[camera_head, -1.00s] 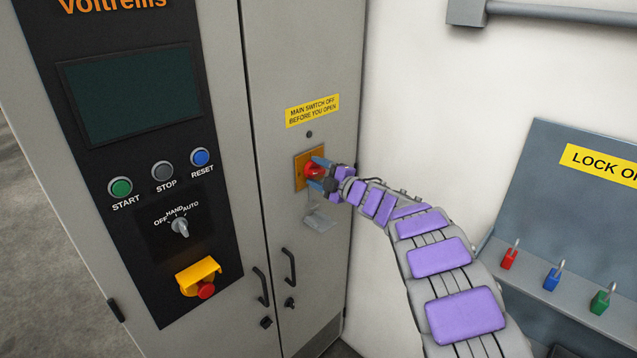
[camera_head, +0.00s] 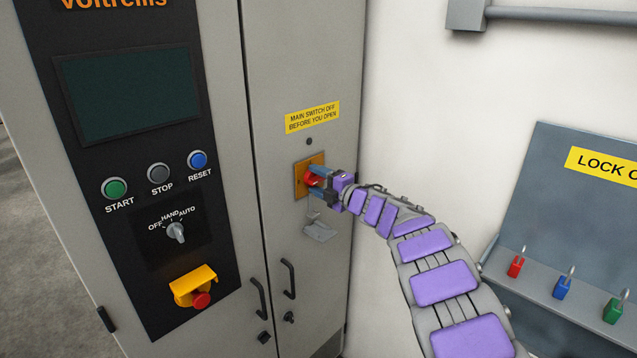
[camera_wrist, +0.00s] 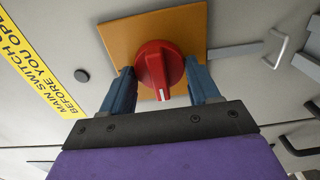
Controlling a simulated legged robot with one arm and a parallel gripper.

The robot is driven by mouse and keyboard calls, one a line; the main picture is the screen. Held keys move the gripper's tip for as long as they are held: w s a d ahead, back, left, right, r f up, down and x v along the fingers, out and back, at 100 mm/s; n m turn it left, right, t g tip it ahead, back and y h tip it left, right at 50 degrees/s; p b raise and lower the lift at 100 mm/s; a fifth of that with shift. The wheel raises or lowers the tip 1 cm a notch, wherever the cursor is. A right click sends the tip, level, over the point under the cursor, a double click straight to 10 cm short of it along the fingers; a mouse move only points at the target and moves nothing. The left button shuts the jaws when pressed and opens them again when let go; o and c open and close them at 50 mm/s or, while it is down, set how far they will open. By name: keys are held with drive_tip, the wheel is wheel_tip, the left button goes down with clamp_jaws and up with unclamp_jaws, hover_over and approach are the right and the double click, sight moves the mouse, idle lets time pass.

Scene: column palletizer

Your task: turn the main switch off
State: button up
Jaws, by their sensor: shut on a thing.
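The main switch is a red rotary knob (camera_wrist: 158,66) on an orange-yellow plate (camera_wrist: 112,38), fixed to the grey cabinet door. In the head view the red knob (camera_head: 313,180) sits below the yellow "MAIN SWITCH OFF BEFORE YOU OPEN" label (camera_head: 312,117). My gripper (camera_wrist: 160,88) has its two blue fingers on either side of the knob, shut on it. A white mark on the knob's grip points toward my gripper's palm in the wrist view. In the head view my gripper (camera_head: 322,178) partly hides the knob and plate.
A metal hasp (camera_head: 320,231) sticks out just below the switch plate. Door handles (camera_head: 288,278) are lower down. The control panel with its selector (camera_head: 176,232) and emergency stop (camera_head: 200,299) is at left. A lockout board (camera_head: 580,215) with padlocks stands at right.

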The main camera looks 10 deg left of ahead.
drive_tip(key=shift+a+f, duration=0.1)
drive_tip(key=shift+f, duration=0.15)
drive_tip(key=o, duration=1)
drive_tip(key=shift+r, duration=0.1)
drive_tip(key=p+v, duration=0.2)
drive_tip(key=v, duration=1.5)
drive_tip(key=shift+s, duration=0.1)
